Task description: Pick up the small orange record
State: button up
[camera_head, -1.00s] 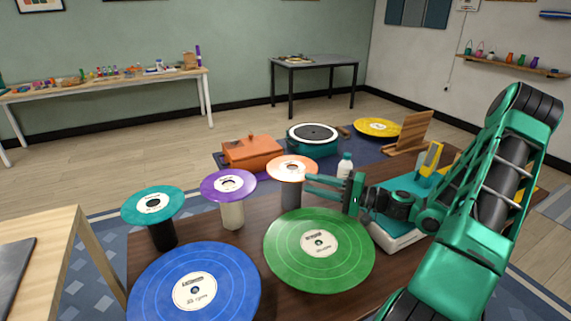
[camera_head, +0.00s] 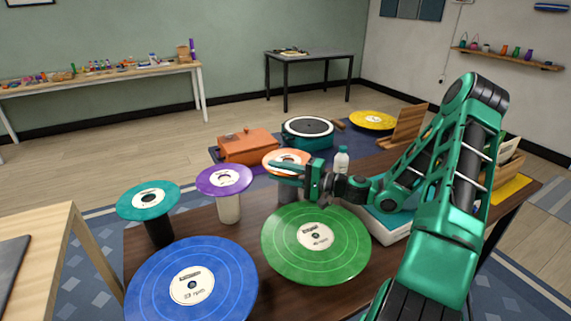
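The small orange record (camera_head: 280,154), with a pale label, sits flat on a grey post at the back of the dark wooden table. My gripper (camera_head: 284,169) is at the record's near right side. Its green fingers overlap the record in the picture and hide part of its near edge. The fingers line up in this view, so I cannot tell whether they are open or shut, or whether they touch the record.
A purple record (camera_head: 224,179) and a teal record (camera_head: 148,200) sit on posts to the left. Large blue (camera_head: 190,300) and green (camera_head: 316,265) records lie in front. A white bottle (camera_head: 341,160) stands just right of my gripper. An orange box (camera_head: 248,147) is behind.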

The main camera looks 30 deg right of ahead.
jog(key=shift+w+a, duration=0.15)
jog(key=shift+w, duration=0.1)
grip_shut()
jog(key=shift+r, duration=0.15)
jog(key=shift+r, duration=0.6)
jog(key=r, duration=0.1)
jog(key=a+r, duration=0.1)
jog(key=r, duration=0.1)
jog(key=shift+w+a+r, duration=0.15)
jog(key=shift+r, duration=0.1)
jog(key=w+a+r, duration=0.3)
jog(key=a+r, duration=0.3)
jog(key=a, duration=0.3)
jog(key=shift+w+a, duration=0.25)
jog(key=shift+a, duration=0.15)
dwell(0.8)
